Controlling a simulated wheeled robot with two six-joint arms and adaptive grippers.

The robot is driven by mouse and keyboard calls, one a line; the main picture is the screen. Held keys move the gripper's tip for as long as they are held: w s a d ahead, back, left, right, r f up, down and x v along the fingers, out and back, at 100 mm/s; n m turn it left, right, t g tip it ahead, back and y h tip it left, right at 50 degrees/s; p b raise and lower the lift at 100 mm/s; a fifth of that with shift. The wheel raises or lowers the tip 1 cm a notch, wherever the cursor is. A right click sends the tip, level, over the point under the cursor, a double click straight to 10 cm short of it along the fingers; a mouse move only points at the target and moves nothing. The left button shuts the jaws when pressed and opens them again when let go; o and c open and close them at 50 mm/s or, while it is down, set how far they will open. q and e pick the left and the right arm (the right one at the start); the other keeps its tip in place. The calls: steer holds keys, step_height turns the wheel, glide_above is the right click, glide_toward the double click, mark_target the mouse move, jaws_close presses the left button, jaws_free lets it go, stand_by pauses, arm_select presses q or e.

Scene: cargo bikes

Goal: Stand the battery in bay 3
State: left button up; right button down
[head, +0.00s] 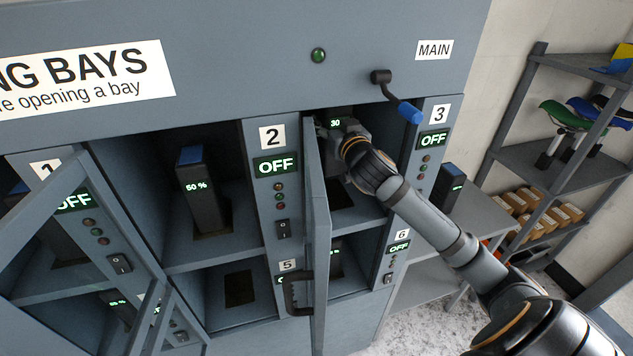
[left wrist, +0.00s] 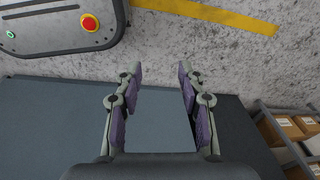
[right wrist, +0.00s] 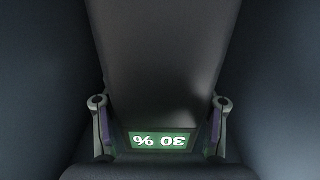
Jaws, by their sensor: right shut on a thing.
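The battery (right wrist: 165,75), dark with a lit "30 %" display, is between the fingers of my right gripper (right wrist: 160,130), which is shut on it. In the head view my right arm reaches into upper bay 3 (head: 365,215), left of the "3" label. There only the battery's "30" display (head: 335,123) shows clearly; my gripper and the bay door hide much of it. A dark socket opening (head: 341,194) shows in the bay floor below my gripper. I cannot tell whether the battery touches the floor. My left gripper (left wrist: 160,95) is open and empty.
Bay 3's door (head: 317,240) stands open left of my right arm. A lever with a blue grip (head: 410,112) juts out above. Bay 2 holds a 50 % battery (head: 202,195). Another battery (head: 447,187) stands on a side table (head: 482,218). Bay 3's panel (head: 433,139) reads OFF.

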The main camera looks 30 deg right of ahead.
steer(key=shift+s+r, duration=0.1)
steer(key=shift+r, duration=0.2)
steer(key=f, duration=0.5)
steer(key=shift+s+p, duration=0.4)
steer(key=shift+w+f, duration=0.2)
steer(key=shift+f, duration=0.3)
steer(key=shift+s+f, duration=0.1)
step_height(320, 180, down, 3)
steer(key=shift+s+a, duration=0.1)
steer(key=shift+f, duration=0.25)
arm_select(q)
steer(key=shift+s+r, duration=0.3)
steer(key=shift+s, duration=0.35)
steer(key=shift+s+r, duration=0.3)
steer(key=shift+s, duration=0.3)
steer(key=shift+a+f, duration=0.1)
arm_select(e)
steer(key=shift+f, duration=0.1)
